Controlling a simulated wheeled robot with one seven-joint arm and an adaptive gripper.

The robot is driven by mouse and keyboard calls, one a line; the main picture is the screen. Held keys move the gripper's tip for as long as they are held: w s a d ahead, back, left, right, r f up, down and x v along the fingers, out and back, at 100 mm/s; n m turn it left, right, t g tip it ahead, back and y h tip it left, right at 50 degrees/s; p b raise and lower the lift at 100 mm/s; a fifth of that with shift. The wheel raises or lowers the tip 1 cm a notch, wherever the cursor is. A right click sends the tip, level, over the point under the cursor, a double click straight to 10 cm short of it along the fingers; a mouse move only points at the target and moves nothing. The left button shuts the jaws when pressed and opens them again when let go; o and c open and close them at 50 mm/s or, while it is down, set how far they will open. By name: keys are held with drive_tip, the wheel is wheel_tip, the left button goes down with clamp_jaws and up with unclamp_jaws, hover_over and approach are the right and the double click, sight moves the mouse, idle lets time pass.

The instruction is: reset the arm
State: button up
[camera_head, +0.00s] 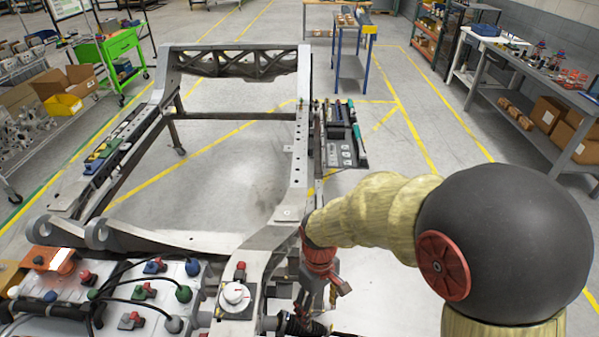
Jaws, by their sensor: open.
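My arm reaches in from the right, with a large black ball joint and a pale yellow sleeve. At its end, my gripper (322,283) points down, red and small in the picture, just right of the grey chassis frame's (289,215) near right rail. It looks open, and I see nothing held in it. Its fingertips are partly lost against dark parts below, so I cannot tell whether it touches anything.
A battery-like unit (120,290) with cables and coloured caps fills the near left. A white round knob (234,294) sits on the frame. A tool tray (340,135) hangs at the right rail. A workbench (520,75) stands at right, a green cart (120,50) at left. Floor inside the frame is clear.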

drive_tip(key=s+d+r+m+t, duration=0.4)
drive_tip(key=d+r, duration=0.3)
drive_tip(key=r, duration=0.5)
drive_tip(key=s+d+r+m+t, duration=0.3)
drive_tip(key=d+r, duration=0.4)
drive_tip(key=r, duration=0.5)
drive_tip(key=shift+s+r+m+t, duration=0.3)
drive_tip(key=shift+s+m+t, duration=0.15)
drive_tip(key=shift+s, duration=0.25)
